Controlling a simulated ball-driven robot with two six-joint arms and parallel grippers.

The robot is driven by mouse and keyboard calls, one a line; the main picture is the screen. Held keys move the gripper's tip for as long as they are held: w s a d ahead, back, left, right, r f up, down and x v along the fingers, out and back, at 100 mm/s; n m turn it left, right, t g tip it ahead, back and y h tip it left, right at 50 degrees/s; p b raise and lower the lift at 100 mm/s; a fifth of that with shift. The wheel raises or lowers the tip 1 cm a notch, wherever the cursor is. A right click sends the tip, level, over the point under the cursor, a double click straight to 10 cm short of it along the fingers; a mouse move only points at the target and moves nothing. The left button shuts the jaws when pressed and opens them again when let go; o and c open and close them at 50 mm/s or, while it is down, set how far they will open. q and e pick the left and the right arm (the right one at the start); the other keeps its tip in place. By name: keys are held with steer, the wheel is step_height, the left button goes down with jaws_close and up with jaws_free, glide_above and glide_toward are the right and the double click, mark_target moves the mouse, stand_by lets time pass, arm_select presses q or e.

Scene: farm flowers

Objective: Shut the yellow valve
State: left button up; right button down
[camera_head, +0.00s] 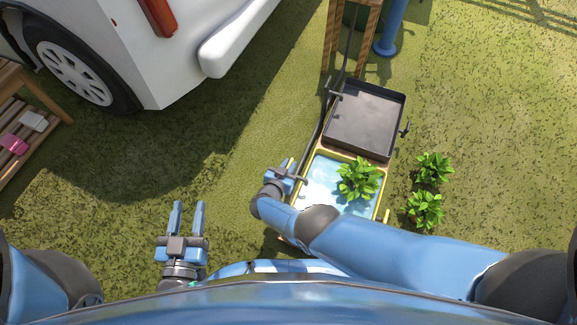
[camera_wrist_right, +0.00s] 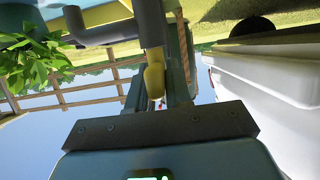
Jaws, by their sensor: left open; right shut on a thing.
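The yellow valve (camera_wrist_right: 154,80) shows in the right wrist view as a yellow handle below a dark grey pipe (camera_wrist_right: 150,25). My right gripper (camera_wrist_right: 157,92) is shut on it, with the yellow part between its fingers. In the head view my right gripper (camera_head: 288,169) is at the left edge of the yellow-rimmed water basin (camera_head: 319,190), and the valve is mostly hidden by the fingers. My left gripper (camera_head: 187,216) is open and empty over the grass, to the left of the basin.
A grey metal tray (camera_head: 362,122) adjoins the basin's far end. A leafy plant (camera_head: 358,178) is in the basin; two more plants (camera_head: 433,167) stand to its right. A white vehicle (camera_head: 165,50) stands at upper left, a wooden bench (camera_head: 25,115) at far left. Grass between is clear.

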steer(key=shift+a, duration=0.1)
steer(key=c, duration=1.1)
jaws_free()
steer(key=shift+s, duration=0.1)
steer(key=shift+c, duration=0.2)
steer(key=shift+r, duration=0.1)
steer(key=shift+s+a+r+p, duration=0.1)
steer(key=shift+s+r+p, duration=0.05)
steer(key=shift+s+p, duration=0.15)
steer(key=p+v, duration=0.5)
steer(key=v, duration=0.5)
